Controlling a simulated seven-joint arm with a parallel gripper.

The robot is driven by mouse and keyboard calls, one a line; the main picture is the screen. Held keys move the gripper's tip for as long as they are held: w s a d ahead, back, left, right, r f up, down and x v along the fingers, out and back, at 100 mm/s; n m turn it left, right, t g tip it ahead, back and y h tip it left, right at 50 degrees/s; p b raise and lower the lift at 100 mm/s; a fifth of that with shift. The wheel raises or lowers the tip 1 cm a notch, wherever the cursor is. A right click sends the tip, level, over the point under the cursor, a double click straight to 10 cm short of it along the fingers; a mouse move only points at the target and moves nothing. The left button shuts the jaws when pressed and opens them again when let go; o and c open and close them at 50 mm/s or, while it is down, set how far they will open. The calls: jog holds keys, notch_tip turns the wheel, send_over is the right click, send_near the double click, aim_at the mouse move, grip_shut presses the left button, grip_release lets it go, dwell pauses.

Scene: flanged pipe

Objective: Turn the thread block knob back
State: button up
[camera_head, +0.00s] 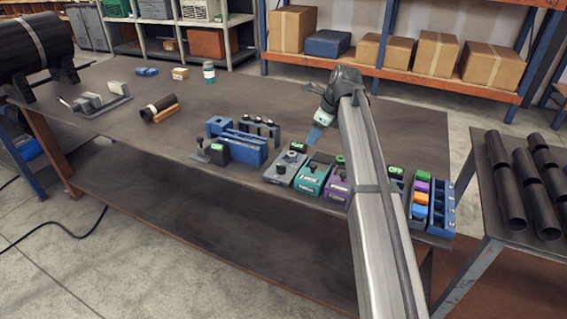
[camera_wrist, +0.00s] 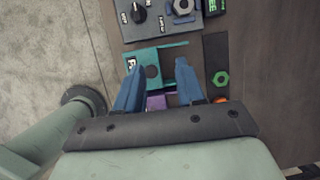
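A grey block (camera_head: 285,167) with a small black knob stands in the row near the front edge of the bench. In the wrist view the grey block (camera_wrist: 158,27) carries a black pointer knob (camera_wrist: 139,12) and a hex nut (camera_wrist: 183,6). Next to it is a teal block (camera_head: 312,178), also in the wrist view (camera_wrist: 175,49), with a dark round feature. I cannot read which block is the thread block. My gripper (camera_head: 315,135) is above the row; in the wrist view its blue fingers (camera_wrist: 158,65) are apart over the teal block, with nothing visibly held.
A purple block (camera_head: 336,186) stands right of the teal one, partly behind my arm. A blue tray (camera_head: 440,208) with coloured pieces is at the right end. A blue fixture (camera_head: 243,148) stands to the left.

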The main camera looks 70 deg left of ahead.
aim_at(281, 165)
jog(key=s+a, duration=0.2)
jog(key=s, duration=0.3)
jog(key=shift+g, duration=0.4)
jog(key=x, duration=1.3)
jog(key=shift+s+d+f, duration=0.15)
jog(key=shift+d+f, duration=0.1)
jog(key=shift+d, duration=0.1)
jog(key=shift+c, duration=0.2)
grip_shut()
